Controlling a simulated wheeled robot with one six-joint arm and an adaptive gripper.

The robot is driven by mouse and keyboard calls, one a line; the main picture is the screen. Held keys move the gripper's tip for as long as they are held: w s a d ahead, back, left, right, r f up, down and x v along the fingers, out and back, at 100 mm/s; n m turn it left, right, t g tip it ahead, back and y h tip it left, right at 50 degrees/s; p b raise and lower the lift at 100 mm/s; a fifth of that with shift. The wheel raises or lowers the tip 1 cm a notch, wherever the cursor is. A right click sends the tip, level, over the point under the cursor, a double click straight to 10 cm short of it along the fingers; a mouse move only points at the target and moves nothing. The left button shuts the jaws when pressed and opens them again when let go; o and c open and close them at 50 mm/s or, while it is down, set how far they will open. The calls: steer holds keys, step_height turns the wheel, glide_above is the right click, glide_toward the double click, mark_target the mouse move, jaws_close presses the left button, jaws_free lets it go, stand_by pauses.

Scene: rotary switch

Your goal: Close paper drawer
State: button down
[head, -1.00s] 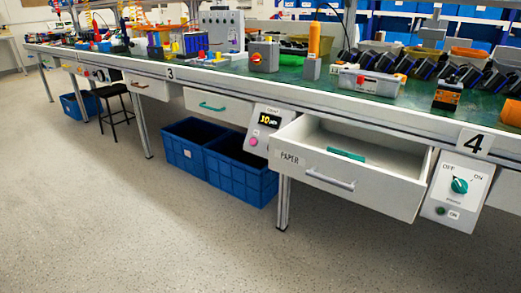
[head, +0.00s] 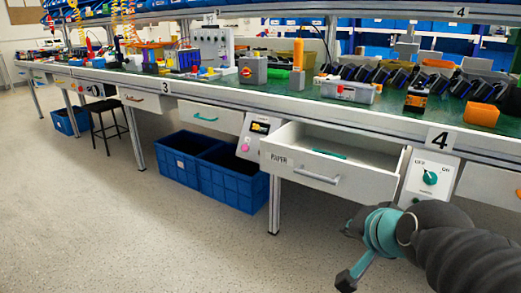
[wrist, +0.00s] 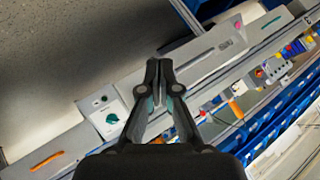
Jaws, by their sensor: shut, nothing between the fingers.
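The white paper drawer (head: 306,171) stands pulled out under the workbench in the head view. Its front carries a "PAPER" label (head: 280,160) and a grey bar handle (head: 317,176). A teal item (head: 329,153) shows at its back inside. My gripper (wrist: 157,66) is shut and empty in the wrist view, fingertips together. The drawer lies beyond the fingertips there, seen tilted, and I cannot judge the distance.
A switch panel with a teal knob (head: 430,177) is right of the drawer; the knob also shows in the wrist view (wrist: 112,118). Blue crates (head: 230,181) stand under the bench. The floor in front is clear.

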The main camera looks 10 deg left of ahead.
steer(key=w+a+r+m+t, duration=0.4)
steer(key=w+a+m, duration=0.5)
steer(key=w+a+r+m+t, duration=0.4)
steer(key=w+a+m, duration=0.5)
steer(key=a+m, duration=0.1)
steer(key=m+h, duration=0.9)
steer(key=m, duration=0.7)
glide_toward(276, 145)
steer(key=x, duration=0.7)
steer(key=shift+w+r, duration=0.1)
steer(key=shift+w, duration=0.1)
